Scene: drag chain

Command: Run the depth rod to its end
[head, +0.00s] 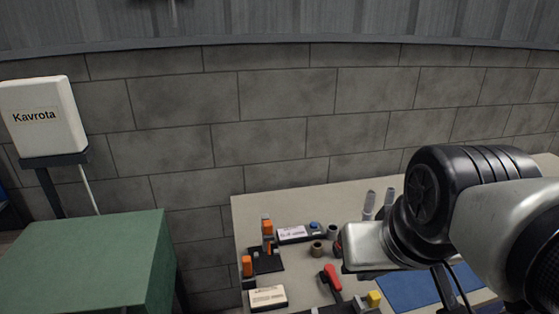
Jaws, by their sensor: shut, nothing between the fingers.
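I cannot pick out a depth rod with certainty. A black base plate (268,262) on the bench's left side carries small upright parts with orange tops, one at the back (267,228) and one in front (247,265). A red-handled part (332,277) lies right of them. My arm comes in from the right, and the end of my arm hangs over the bench, right of these parts. My gripper (447,287) is small and dark here, shut and holding nothing. Its fingertips are hard to make out, and my arm hides part of the bench behind it.
The pale bench (345,200) also holds a labelled box with a blue knob (315,226), small dark cylinders (317,249), clear upright pieces (369,202), a cream box (267,297), a yellow block (374,298) and a blue mat (410,289). A green cabinet (85,262) stands left.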

